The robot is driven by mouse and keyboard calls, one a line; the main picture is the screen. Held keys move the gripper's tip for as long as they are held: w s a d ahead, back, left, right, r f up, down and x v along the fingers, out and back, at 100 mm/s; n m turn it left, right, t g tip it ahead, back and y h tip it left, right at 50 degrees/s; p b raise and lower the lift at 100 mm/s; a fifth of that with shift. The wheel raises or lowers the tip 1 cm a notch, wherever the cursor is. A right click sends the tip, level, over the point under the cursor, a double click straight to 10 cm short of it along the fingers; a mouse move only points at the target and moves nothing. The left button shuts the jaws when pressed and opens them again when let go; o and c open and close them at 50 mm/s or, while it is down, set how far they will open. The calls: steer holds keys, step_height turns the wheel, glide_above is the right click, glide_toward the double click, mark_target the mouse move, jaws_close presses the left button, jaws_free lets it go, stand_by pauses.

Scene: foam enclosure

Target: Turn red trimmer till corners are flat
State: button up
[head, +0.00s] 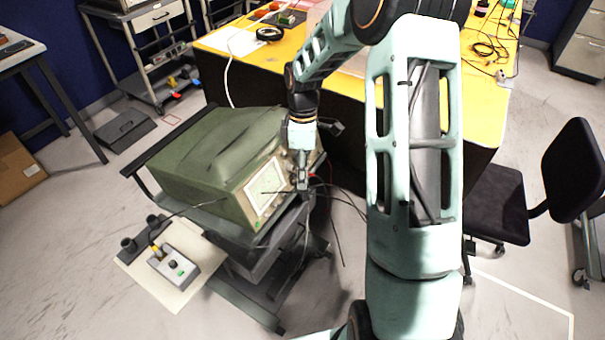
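A green oscilloscope (205,150) sits on a dark cart left of centre, with its lit screen (267,186) facing lower right. The screen's trace is too small to read. My gripper (302,186) points down in front of the knob panel, right of the screen, and hides part of it. Its fingers look close together, but I cannot tell whether they are shut or hold anything. A small red spot (312,176) shows beside the fingers; I cannot tell whether it is the red trimmer. A thin dark line runs left from the fingers across the screen.
A grey box (174,267) with a black knob and yellow connector sits on a pale board (190,291) at lower left. Dark cables (340,225) hang right of the cart. A yellow-topped bench (345,88) stands behind; a black chair (500,200) is at right.

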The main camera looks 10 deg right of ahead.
steer(key=shift+f, duration=0.1)
jaws_close()
steer(key=shift+m, duration=0.3)
steer(key=m+t+b, duration=0.1)
steer(key=m+b, duration=0.2)
steer(key=m, duration=0.1)
steer(key=shift+s+a+f+h, duration=0.1)
steer(key=shift+a+h, duration=0.05)
steer(key=shift+h, duration=0.25)
steer(key=m+t+h+b, duration=0.1)
steer(key=m+b, duration=0.2)
steer(key=m, duration=0.2)
steer(key=shift+s+a+m, duration=0.1)
steer(key=shift+m, duration=0.2)
stand_by(0.4)
jaws_free()
